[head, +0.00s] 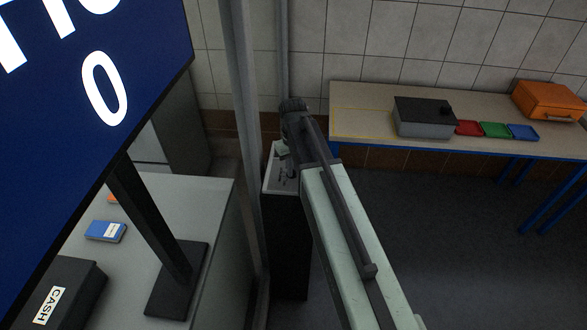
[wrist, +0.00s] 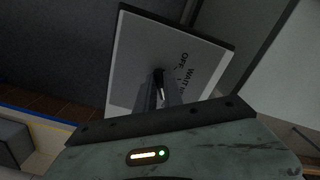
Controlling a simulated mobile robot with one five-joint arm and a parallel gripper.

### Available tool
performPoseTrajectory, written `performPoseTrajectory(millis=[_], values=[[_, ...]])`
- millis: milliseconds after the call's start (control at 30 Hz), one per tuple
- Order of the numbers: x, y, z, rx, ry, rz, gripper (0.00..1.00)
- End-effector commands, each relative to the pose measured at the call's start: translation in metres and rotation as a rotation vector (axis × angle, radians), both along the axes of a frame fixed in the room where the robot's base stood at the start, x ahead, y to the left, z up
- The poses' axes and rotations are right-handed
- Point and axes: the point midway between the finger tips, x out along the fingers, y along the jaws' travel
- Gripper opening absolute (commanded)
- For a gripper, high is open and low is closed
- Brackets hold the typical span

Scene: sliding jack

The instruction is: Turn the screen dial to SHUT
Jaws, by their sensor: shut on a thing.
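The screen dial's light plate (head: 270,186) tops a black pedestal in the head view, mostly hidden behind my arm. In the wrist view the plate (wrist: 132,62) is grey with a dark edge. It carries dark printed text at its right, of which "OFF" and "WAIT" seem readable. A small dark knob, the dial (wrist: 158,77), stands near its middle. My gripper (wrist: 160,94) reaches onto the plate and is shut on the dial, its fingers on either side. I cannot read where the dial points, and no SHUT mark is legible.
A post (head: 244,150) stands close left of the pedestal. A large blue screen (head: 90,110) on a stand fills the left, above a counter (head: 205,200) with a cash box (head: 62,292). A bench (head: 365,125) with a grey box (head: 424,118) and coloured trays stands back right.

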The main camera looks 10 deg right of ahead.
Motion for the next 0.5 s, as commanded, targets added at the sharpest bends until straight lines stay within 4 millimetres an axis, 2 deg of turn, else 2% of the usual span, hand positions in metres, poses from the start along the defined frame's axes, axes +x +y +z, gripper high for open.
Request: performPoseTrajectory(millis=[500], values=[[-0.0002, -0.001, 0.0, 0.0, 0.0, -0.045, 0.0]])
